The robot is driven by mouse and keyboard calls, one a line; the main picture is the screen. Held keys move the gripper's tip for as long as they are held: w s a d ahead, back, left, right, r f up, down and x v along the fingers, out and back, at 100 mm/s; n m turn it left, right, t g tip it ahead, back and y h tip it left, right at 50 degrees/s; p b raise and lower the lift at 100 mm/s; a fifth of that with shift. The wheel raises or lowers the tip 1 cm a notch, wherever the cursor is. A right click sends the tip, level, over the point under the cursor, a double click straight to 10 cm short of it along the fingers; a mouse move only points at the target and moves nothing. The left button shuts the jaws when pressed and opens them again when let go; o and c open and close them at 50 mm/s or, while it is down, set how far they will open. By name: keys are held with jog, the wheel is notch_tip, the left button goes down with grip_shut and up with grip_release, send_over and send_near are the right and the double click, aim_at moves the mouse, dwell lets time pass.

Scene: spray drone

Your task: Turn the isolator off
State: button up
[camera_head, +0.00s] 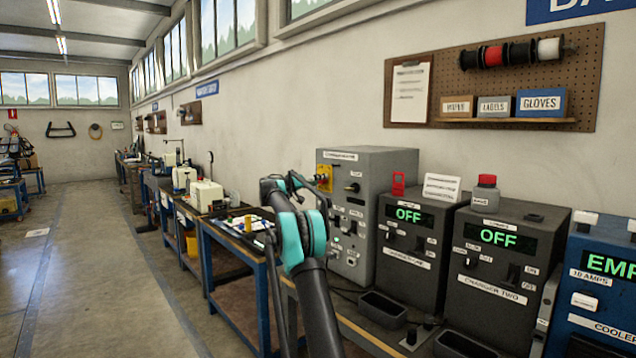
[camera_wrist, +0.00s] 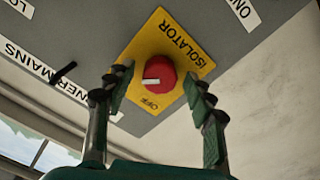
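The isolator is a round red knob (camera_wrist: 159,74) with a white pointer mark on a yellow plate (camera_wrist: 190,55) lettered ISOLATOR and OFF. In the wrist view the pointer lies toward the left, above the OFF lettering. In the head view the yellow plate (camera_head: 324,172) is on the upper left of the grey cabinet's front. My gripper (camera_wrist: 156,80) is open, with one finger on each side of the knob. The fingers appear apart from the knob; their depth relative to it is hard to tell. In the head view my arm hides part of the cabinet's left side.
The grey cabinet (camera_head: 378,165) carries other switches and knobs below and right of the isolator. Charger one (camera_head: 405,265) and charger two (camera_head: 490,300) stand to its right, both displays reading OFF. Benches line the wall behind; the floor aisle (camera_head: 130,270) at left is clear.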

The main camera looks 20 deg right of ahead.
jog(key=c, duration=1)
jog(key=shift+a+n, duration=0.1)
jog(key=shift+n, duration=8.9)
jog(key=o, duration=1.2)
